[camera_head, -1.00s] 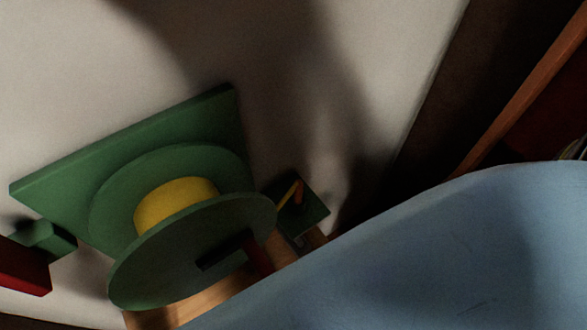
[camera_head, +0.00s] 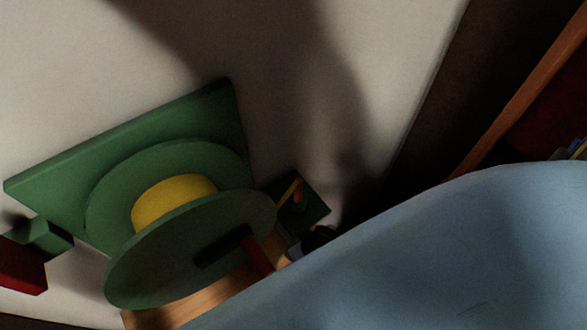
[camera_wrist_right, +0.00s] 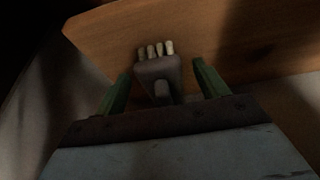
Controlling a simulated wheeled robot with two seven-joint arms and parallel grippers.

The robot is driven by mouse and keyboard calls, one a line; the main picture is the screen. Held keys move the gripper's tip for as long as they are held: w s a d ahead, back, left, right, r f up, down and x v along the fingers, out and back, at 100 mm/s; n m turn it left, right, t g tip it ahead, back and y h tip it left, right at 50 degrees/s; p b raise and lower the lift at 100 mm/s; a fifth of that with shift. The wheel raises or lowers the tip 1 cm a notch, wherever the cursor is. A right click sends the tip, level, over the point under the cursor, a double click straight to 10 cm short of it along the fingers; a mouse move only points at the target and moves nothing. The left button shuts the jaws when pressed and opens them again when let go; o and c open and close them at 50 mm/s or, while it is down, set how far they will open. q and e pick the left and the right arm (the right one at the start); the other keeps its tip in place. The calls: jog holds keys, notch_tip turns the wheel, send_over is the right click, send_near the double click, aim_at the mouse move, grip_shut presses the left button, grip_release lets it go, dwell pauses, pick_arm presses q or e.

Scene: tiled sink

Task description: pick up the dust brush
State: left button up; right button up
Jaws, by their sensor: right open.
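In the right wrist view, a grey object (camera_wrist_right: 158,70), which looks like the dust brush, has a narrow stem toward me and a wider head. Several short pale bristles stand at its far end. My right gripper (camera_wrist_right: 161,68) is open, with one green finger on each side of the grey object and visible gaps beside it. Whether it sits fully at fingertip depth I cannot tell. The brush is not clearly recognisable in the head view. My left gripper is not in view.
A wooden board (camera_wrist_right: 240,40) lies behind the brush in the right wrist view. In the head view, the pale floor (camera_head: 200,40) is mostly clear. A brown wooden edge (camera_head: 520,90) runs along the right. A large blue surface hides the lower right.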

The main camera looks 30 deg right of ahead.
jog(key=shift+c, duration=0.4)
jog(key=c, duration=1.1)
jog(key=shift+c, duration=0.2)
jog(key=shift+r, duration=0.1)
jog(key=shift+r, duration=0.25)
jog(key=s+d+p, duration=0.1)
jog(key=s, duration=1.7)
jog(key=shift+d+r, duration=0.2)
jog(key=shift+r, duration=0.2)
